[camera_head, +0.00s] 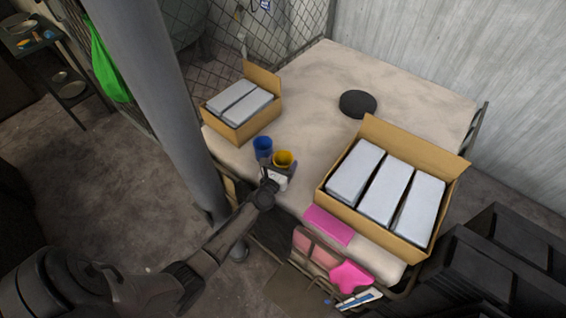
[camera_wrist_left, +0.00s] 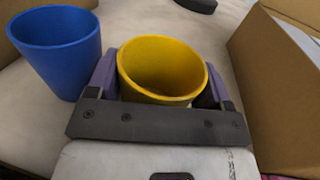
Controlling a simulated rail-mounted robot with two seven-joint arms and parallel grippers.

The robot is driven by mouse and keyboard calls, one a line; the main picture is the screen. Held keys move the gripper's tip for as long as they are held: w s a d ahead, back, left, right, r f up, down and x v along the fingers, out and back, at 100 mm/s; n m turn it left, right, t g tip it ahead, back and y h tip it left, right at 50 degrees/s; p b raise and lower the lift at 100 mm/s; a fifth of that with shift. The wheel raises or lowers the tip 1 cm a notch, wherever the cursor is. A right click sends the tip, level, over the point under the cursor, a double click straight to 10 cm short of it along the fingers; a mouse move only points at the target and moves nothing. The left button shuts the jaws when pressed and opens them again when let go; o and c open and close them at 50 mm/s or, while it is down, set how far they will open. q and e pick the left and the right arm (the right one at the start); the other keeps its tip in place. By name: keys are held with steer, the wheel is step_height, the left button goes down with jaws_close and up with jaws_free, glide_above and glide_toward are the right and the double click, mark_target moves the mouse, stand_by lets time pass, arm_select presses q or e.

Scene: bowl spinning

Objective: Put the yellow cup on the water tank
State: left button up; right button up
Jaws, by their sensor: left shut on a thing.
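The yellow cup (camera_head: 284,158) stands upright near the front edge of the pale top of the water tank (camera_head: 425,85). My left gripper (camera_head: 281,167) is shut on the yellow cup, with its fingers on either side, as the left wrist view also shows for the cup (camera_wrist_left: 162,70) and the gripper (camera_wrist_left: 160,92). I cannot tell whether the cup's base touches the tank top. The blue cup (camera_head: 262,146) stands just left of the yellow cup and is large in the left wrist view (camera_wrist_left: 58,50). My right gripper is in neither view.
An open cardboard box (camera_head: 246,126) with grey blocks stands to the left on the tank. A larger one (camera_head: 445,163) stands to the right. A black round lid (camera_head: 357,103) lies farther back. Pink cloths (camera_head: 328,226) lie at the front edge. The tank's middle is clear.

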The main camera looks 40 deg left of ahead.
arm_select(q)
steer(key=shift+f, duration=0.15)
steer(key=o, duration=1)
